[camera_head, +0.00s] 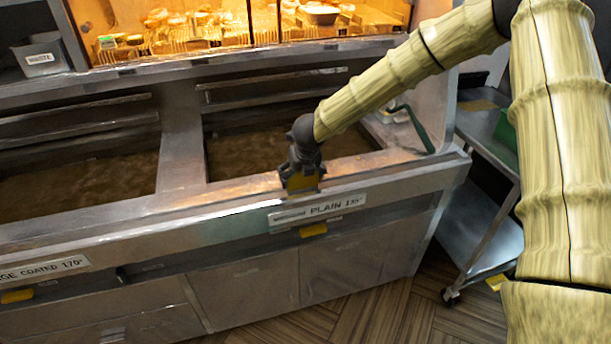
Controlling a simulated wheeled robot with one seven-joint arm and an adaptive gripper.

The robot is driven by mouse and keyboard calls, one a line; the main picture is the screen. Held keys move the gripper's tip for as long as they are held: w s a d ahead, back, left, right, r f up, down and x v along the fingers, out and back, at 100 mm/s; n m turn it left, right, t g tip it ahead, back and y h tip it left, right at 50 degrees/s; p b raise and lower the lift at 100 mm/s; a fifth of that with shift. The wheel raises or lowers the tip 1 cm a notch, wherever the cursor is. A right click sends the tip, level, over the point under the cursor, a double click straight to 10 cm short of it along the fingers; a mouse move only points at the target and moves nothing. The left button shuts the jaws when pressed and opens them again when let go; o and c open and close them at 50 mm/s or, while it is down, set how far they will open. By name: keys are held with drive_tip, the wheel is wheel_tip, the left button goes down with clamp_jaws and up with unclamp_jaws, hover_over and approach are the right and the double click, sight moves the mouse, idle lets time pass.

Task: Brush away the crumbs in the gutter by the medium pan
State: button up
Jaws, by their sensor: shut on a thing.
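The medium pan (245,150) is the right one of two oil-filled fryer pans. A label (317,209) ending in "PLAIN 135°" is on the front below it; its first word is too small to read surely. The gutter (235,193) runs along the front rim of the pans. I cannot make out single crumbs in it; its metal looks brownish there. My gripper (303,178) points down at the gutter in front of the medium pan, shut on a small yellow-brown block, perhaps a brush (302,184). Whether its underside touches the metal is hidden.
Another oil pan (75,180) lies to the left, past a metal divider (181,135). A lit food cabinet (200,30) stands behind. A dark green handle (418,128) lies right of the medium pan. A wheeled metal trolley (480,240) stands at the right; wooden floor is clear in front.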

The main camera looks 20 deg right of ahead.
drive_tip(key=shift+s+a+f+b, duration=0.15)
drive_tip(key=shift+a+b, duration=0.25)
drive_tip(key=shift+a, duration=3)
wheel_tip(320, 180, up, 7)
drive_tip(key=p, duration=0.5)
